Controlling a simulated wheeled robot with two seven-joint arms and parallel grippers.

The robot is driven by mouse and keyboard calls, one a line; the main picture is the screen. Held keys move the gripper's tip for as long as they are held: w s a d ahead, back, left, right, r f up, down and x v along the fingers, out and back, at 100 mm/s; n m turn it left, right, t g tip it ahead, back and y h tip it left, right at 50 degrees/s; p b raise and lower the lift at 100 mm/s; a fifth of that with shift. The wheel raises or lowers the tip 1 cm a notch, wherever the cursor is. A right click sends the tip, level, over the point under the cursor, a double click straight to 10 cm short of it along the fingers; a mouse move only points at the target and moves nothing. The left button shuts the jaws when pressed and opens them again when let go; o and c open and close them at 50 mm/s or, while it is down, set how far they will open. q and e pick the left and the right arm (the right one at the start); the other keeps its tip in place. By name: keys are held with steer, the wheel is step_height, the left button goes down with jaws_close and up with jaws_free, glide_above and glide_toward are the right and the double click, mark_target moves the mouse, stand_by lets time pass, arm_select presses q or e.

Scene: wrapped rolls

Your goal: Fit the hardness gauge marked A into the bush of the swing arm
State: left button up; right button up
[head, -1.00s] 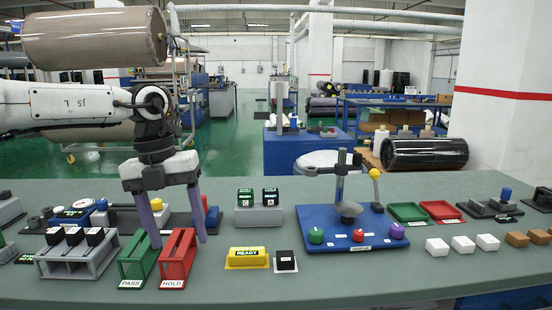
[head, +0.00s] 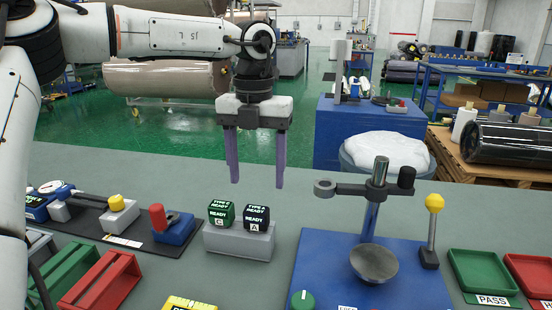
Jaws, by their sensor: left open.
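Two hardness gauges stand side by side on a grey stand (head: 238,242) at the middle of the table. The black gauge marked A (head: 256,219) is on the right and the green gauge marked C (head: 221,214) on the left. The swing arm (head: 350,189) reaches left from a metal post on the blue base (head: 420,280). Its ring-shaped bush (head: 325,188) at the left end looks empty, above and left of a round metal dish (head: 374,263). My left gripper (head: 257,184) is open and empty, its purple fingers pointing down above and behind the gauges. My right gripper is out of view.
A yellow-knobbed lever (head: 434,204) stands right of the post. Green and red trays (head: 482,271) lie farther right. Red and green slotted holders (head: 100,284) and a red-handled blue device (head: 170,226) are at the left.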

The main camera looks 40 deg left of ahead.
mark_target(255, 209)
arm_select(q)
steer(key=f, duration=0.8)
steer(key=shift+s+f, duration=0.1)
steer(key=shift+s, duration=0.25)
steer(key=shift+f, duration=0.75)
steer(key=c, duration=1.3)
steer(key=shift+c, duration=0.2)
steer(key=shift+a, duration=0.1)
steer(key=o, duration=1.3)
